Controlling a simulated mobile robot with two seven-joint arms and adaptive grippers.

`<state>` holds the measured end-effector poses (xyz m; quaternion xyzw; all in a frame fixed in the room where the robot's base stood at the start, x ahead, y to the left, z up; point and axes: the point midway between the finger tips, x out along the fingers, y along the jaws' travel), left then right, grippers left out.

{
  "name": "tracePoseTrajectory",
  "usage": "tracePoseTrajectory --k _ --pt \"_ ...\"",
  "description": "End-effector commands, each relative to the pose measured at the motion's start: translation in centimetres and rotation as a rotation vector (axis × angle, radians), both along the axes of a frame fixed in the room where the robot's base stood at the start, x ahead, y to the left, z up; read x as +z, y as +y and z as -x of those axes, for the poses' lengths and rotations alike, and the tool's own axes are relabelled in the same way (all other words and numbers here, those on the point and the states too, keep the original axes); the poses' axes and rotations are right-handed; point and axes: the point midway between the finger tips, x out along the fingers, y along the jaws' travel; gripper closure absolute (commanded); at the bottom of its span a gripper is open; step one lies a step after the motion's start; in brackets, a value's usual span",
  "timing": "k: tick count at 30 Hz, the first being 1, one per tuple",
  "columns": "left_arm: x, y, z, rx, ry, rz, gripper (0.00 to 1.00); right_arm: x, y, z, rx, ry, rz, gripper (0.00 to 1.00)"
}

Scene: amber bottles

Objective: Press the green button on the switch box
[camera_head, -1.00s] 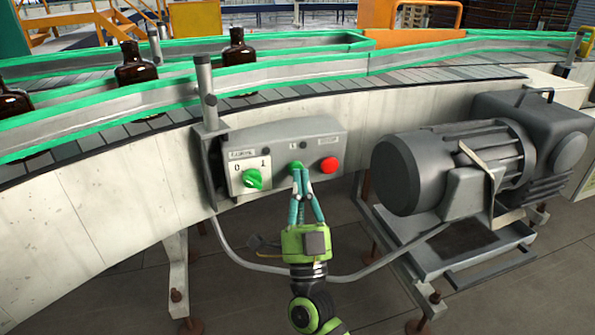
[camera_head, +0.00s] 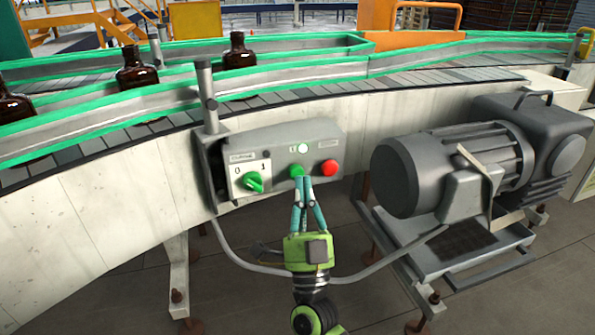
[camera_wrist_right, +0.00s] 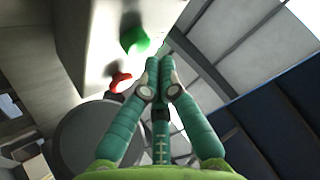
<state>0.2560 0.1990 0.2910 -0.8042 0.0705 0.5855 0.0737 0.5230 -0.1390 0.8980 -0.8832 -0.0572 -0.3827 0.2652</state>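The grey switch box (camera_head: 222,165) is mounted on the side of the conveyor. Its green button (camera_head: 297,171) sits between a green rotary knob (camera_head: 254,182) on the left and a red button (camera_head: 329,167) on the right. In the wrist view, the shut fingertips (camera_wrist_right: 159,64) are close beside the green button (camera_wrist_right: 138,42); contact cannot be told. My left gripper is not in view.
A motor (camera_head: 450,165) on a metal frame stands right of the box. A post (camera_head: 207,97) rises at its left, and a cable (camera_head: 245,262) hangs below. Amber bottles (camera_head: 138,72) stand on the conveyor behind. Floor in front of the box is open.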

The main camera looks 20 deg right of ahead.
Motion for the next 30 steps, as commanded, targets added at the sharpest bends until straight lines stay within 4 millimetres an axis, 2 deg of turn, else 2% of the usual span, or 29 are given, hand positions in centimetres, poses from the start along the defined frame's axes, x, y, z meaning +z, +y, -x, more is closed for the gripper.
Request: tracePoseTrajectory --k 11,24,30 --pt "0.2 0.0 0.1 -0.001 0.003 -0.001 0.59 0.0 0.0 0.4 0.0 0.001 0.0 1.0" --pt "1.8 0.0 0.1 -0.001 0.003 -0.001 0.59 0.1 -0.1 4.5 0.0 0.001 0.001 1.0" --pt "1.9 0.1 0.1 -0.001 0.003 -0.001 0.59 0.0 -0.2 5.2 0.0 0.0 0.001 1.0"
